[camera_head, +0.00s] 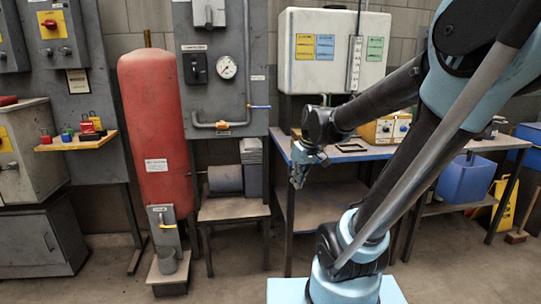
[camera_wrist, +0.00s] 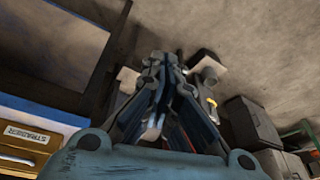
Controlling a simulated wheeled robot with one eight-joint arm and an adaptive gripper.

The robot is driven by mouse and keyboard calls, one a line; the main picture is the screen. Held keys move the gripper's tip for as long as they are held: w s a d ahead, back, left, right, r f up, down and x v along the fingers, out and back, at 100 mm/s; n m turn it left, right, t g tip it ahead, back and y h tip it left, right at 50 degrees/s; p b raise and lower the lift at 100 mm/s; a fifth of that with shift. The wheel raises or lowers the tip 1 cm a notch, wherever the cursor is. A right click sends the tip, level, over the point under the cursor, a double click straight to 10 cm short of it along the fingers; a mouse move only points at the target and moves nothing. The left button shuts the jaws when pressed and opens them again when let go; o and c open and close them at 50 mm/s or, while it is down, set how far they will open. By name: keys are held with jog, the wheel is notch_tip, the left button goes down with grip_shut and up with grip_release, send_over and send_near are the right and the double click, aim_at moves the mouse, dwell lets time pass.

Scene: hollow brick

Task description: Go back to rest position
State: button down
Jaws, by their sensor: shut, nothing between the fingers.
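My gripper (camera_head: 297,177) hangs pointing down at the end of my arm in the head view, in front of the left end of the blue-topped workbench (camera_head: 279,142). It is shut and empty. In the wrist view my gripper (camera_wrist: 163,62) shows its fingers close together, with nothing between them.
A red tank (camera_head: 152,115) stands on the left, beside a grey panel with a gauge (camera_head: 227,67). A white cabinet (camera_head: 331,50) hangs above the workbench. A blue bin (camera_head: 466,181) is at the right. A small table (camera_head: 232,208) stands left of the gripper. Some floor in front is clear.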

jog(key=s+d+f+m+h, duration=0.1)
jog(key=s+d+f+m, duration=0.1)
jog(key=s, duration=0.5)
jog(key=s+d+f+m+h, duration=0.1)
jog(key=s+d+f+m, duration=0.2)
jog(key=s+d+f, duration=0.2)
jog(key=s+d, duration=0.2)
jog(key=s, duration=0.1)
jog(key=shift+d+m, duration=0.25)
jog(key=shift+m, duration=0.05)
jog(key=shift+s, duration=0.1)
